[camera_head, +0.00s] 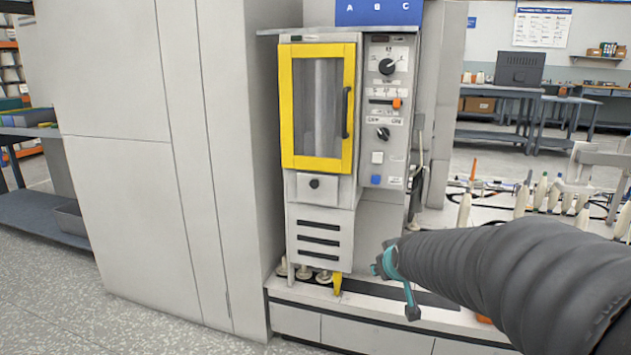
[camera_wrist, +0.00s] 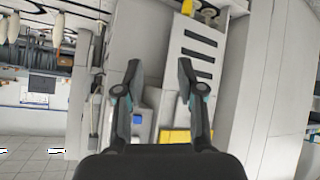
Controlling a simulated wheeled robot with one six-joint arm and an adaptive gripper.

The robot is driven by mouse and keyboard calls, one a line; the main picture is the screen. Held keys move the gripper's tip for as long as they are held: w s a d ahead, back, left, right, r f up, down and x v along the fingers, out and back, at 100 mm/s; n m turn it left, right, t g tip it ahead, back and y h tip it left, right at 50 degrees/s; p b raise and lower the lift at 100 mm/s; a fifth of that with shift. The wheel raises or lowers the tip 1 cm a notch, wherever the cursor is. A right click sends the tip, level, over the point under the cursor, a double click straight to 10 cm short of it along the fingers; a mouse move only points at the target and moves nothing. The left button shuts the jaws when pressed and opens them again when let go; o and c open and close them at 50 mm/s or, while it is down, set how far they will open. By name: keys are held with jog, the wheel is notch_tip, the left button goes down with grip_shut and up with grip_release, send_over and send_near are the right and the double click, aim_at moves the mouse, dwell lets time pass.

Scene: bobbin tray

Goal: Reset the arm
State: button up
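My gripper (camera_wrist: 160,80) shows in the wrist view with its two dark fingers spread apart and nothing between them. In the head view my gripper (camera_head: 398,280) shows side-on, with teal parts, at the end of my dark ribbed arm. It is in front of the lower right of the machine (camera_head: 320,220), apart from it as far as I can tell. The wrist picture is turned, so the machine's slotted panel (camera_wrist: 197,48) appears at the top.
The machine has a yellow-framed door (camera_head: 318,162), which is shut, and a control panel (camera_head: 388,110) with knobs. A tall grey cabinet (camera_head: 150,180) stands at left. Bobbins (camera_head: 540,190) stand at right. Speckled floor (camera_head: 60,300) is clear at lower left.

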jog(key=s+m+g+p, duration=0.3)
jog(key=s+g, duration=0.3)
jog(key=s, duration=1.7)
jog(key=s+r+t+p, duration=0.1)
jog(key=s+r+p, duration=0.2)
jog(key=s+r, duration=0.2)
jog(key=shift+s+r+t, duration=0.3)
jog(key=shift+s+r, duration=0.1)
jog(key=shift+s, duration=0.8)
jog(key=shift+o, duration=0.2)
jog(key=shift+a, duration=0.1)
